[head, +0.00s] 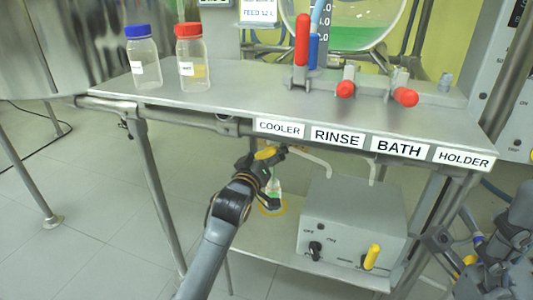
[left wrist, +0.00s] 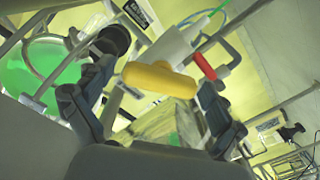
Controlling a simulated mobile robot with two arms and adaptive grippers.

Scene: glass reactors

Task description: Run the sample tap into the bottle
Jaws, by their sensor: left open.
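The sample tap's yellow handle (head: 268,153) sits under the front edge of the bench, below the COOLER label. In the left wrist view the yellow handle (left wrist: 158,80) lies crosswise between the two fingers. My left gripper (head: 263,170) is open at the tap; in the wrist view its fingers (left wrist: 150,105) stand apart on either side of the handle, and I cannot tell whether they touch it. A small clear bottle (head: 274,187) with some green in it shows below the tap, on a yellow ring (head: 280,210) on the lower shelf, partly hidden by my gripper. My right gripper (head: 450,240) appears at the lower right; its opening is unclear.
A grey control box (head: 350,225) with a black knob and yellow switch stands right of the bottle. On the bench (head: 235,95) are a blue-capped bottle (head: 143,62), a red-capped bottle (head: 192,65) and red-handled valves (head: 405,97). A green-filled glass vessel (head: 362,25) hangs behind.

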